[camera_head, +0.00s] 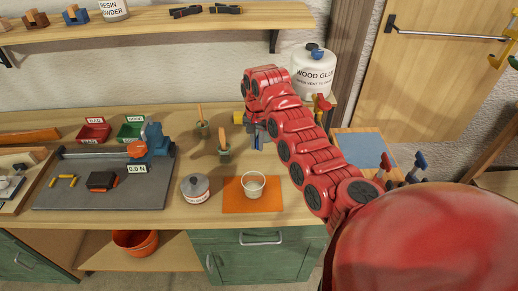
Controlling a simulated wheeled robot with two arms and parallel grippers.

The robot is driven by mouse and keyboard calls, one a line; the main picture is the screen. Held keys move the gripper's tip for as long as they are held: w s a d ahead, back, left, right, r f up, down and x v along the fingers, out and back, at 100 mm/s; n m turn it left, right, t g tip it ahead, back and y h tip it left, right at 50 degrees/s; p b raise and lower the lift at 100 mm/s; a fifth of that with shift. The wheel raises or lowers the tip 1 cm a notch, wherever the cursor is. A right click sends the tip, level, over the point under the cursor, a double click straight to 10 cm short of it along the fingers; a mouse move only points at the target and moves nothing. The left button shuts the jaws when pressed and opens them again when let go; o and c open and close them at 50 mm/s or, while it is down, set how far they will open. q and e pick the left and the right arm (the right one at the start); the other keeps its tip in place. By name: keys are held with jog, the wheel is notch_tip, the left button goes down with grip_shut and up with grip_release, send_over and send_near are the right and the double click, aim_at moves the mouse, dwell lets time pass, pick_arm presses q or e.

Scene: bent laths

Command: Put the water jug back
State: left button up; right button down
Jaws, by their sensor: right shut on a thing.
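My right arm, red and jointed, reaches in from the lower right across the bench. My right gripper (255,133) is at its far end, over the back of the bench, and is mostly hidden by the arm. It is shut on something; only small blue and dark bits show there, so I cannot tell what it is. I cannot pick out a water jug for certain. A whitish cup (253,187) stands on an orange mat (234,204). My left gripper is out of view.
A blue device (150,140) stands on a grey plate (100,190). Red (94,131) and green (130,129) bins stand behind it. Pots with sticks (224,150) stand near the gripper. A wood glue container (313,78) stands at the back right. A shelf (150,22) hangs above.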

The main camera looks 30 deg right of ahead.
jog(key=shift+m, duration=0.3)
jog(key=f+p, duration=0.1)
jog(key=f, duration=0.2)
jog(key=f+p, duration=0.1)
jog(key=f, duration=0.2)
jog(key=d+f+p, duration=0.1)
jog(key=f, duration=0.2)
jog(key=shift+s+f, duration=0.15)
jog(key=shift+f, duration=0.45)
jog(key=c, duration=0.8)
grip_release()
jog(key=shift+f, duration=0.1)
jog(key=shift+c, duration=0.2)
